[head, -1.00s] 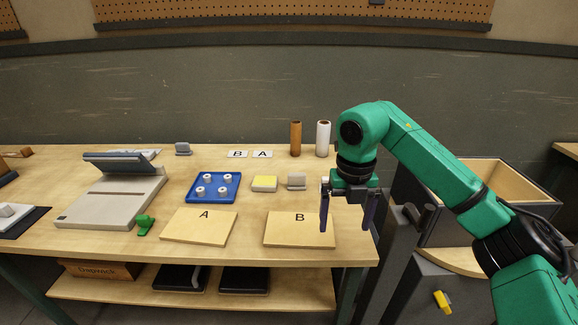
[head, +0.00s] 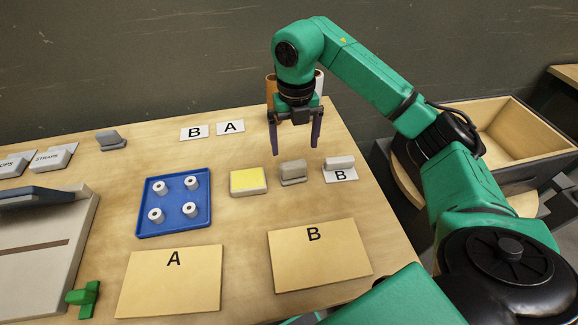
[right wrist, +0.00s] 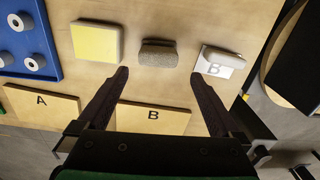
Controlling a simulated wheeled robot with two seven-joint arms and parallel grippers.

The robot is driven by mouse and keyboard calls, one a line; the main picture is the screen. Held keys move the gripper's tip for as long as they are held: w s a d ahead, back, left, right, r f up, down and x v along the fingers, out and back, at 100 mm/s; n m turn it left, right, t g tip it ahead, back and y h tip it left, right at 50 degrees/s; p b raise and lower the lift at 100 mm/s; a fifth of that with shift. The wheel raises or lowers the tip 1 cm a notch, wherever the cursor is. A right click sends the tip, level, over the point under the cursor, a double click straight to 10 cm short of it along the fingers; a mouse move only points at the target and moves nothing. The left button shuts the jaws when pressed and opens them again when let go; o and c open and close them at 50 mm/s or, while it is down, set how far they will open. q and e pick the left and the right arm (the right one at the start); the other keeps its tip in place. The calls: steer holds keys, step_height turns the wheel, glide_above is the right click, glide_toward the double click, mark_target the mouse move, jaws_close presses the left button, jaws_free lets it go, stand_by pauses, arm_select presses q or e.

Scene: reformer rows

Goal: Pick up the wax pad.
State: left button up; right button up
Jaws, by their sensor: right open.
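A pale block with a yellow top (head: 248,181) lies on the table right of the blue tray; it also shows in the right wrist view (right wrist: 96,42). A small grey pad (head: 292,172) stands to its right, and another grey-white pad (head: 339,163) lies on a B card farther right. No marking shows which is the wax pad. My right gripper (head: 295,150) is open and empty, pointing down above the table near the middle grey pad. In the right wrist view that pad (right wrist: 158,54) appears between and just beyond the fingertips (right wrist: 160,75). My left gripper is out of view.
The blue tray (head: 146,222) holds several white rollers. Boards A (head: 168,290) and B (head: 320,262) lie in front. Letter cards (head: 194,132) and two upright cylinders (head: 271,88) are behind. A wooden bin (head: 520,130) stands right of the table. A green piece (head: 84,297) lies front left.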

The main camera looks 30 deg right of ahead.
mark_target(293, 163)
step_height(293, 163, down, 4)
steer(key=shift+s+r+p, duration=0.1)
steer(key=shift+p, duration=0.25)
step_height(293, 163, down, 6)
steer(key=shift+a+r+p, duration=0.15)
steer(key=shift+r+p, duration=0.05)
steer(key=shift+p, duration=0.5)
steer(key=shift+f, duration=0.4)
steer(key=c, duration=1.1)
steer(key=r, duration=0.3)
steer(key=r+b, duration=0.1)
steer(key=r, duration=0.7)
steer(key=shift+w, duration=0.25)
arm_select(q)
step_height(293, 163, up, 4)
steer(key=p, duration=0.2)
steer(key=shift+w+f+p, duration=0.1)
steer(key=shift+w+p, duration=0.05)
steer(key=shift+p, duration=0.15)
arm_select(e)
step_height(293, 163, up, 9)
steer(key=shift+s+r, duration=0.1)
steer(key=o, duration=0.7)
steer(key=c, duration=0.5)
